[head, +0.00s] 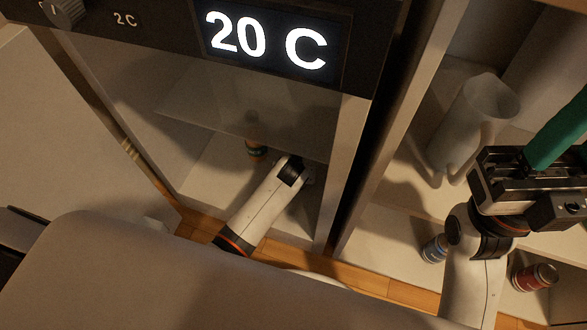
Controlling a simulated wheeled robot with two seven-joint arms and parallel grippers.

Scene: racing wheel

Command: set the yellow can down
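No yellow can is plainly visible in the head view. A small orange-and-green item (256,150) shows dimly inside the open compartment, too dark to identify. My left arm reaches into that compartment, and its fingertips are hidden beyond the black wrist joint. My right gripper (530,172) is at the right edge, above the pale shelf. A green cylindrical object (562,130) rises from its finger area and runs out of frame. I cannot tell whether the fingers grip it.
A pale pitcher (472,122) stands on the right shelf. A dark panel reading 20 C (265,40) overhangs the left compartment. An upright divider (352,150) separates the two bays.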

